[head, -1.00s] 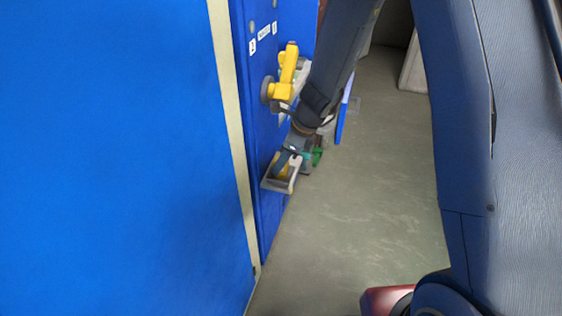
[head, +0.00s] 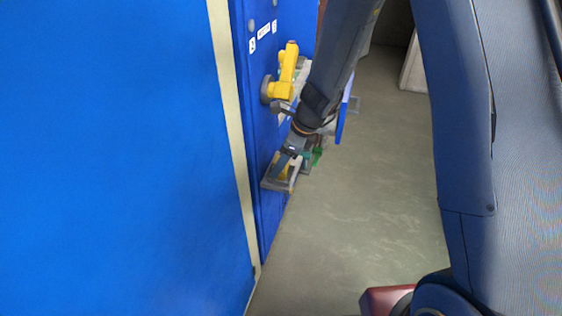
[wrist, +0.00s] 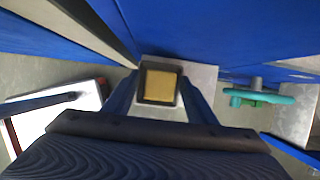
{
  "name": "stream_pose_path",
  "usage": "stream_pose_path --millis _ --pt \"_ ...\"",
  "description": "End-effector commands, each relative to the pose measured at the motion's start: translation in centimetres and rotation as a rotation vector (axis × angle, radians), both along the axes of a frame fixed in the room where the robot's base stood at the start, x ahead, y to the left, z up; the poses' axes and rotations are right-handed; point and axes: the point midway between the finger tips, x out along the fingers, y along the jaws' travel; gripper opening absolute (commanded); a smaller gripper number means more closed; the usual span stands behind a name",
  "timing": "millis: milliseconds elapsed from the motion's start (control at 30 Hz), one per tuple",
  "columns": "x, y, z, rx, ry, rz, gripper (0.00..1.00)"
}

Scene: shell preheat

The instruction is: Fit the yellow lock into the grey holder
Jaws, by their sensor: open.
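The yellow lock (wrist: 161,87) shows in the wrist view as a yellow square inside the dark square frame of the grey holder (wrist: 200,78). In the head view the lock (head: 282,160) is a small yellow patch at the grey holder (head: 275,184), low on the blue panel, partly hidden by my gripper (head: 287,166). My gripper (wrist: 160,82) is open, with one finger on each side of the framed lock. I cannot tell how deep the lock sits.
A yellow handle (head: 286,72) on a round grey base is on the blue panel (head: 262,130) above. A teal-green handle (wrist: 262,97) is to the right in the wrist view. Grey floor (head: 360,190) lies clear to the right of the panel.

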Motion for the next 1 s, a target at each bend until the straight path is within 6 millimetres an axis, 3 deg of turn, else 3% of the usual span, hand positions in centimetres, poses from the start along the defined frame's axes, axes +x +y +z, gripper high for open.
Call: stream_pose_path --millis 600,1000 --pt "-1.3 -3.8 10.1 0.0 -0.003 -0.002 0.51" --pt "-1.9 -4.7 11.8 -0.009 -0.01 0.03 0.51"
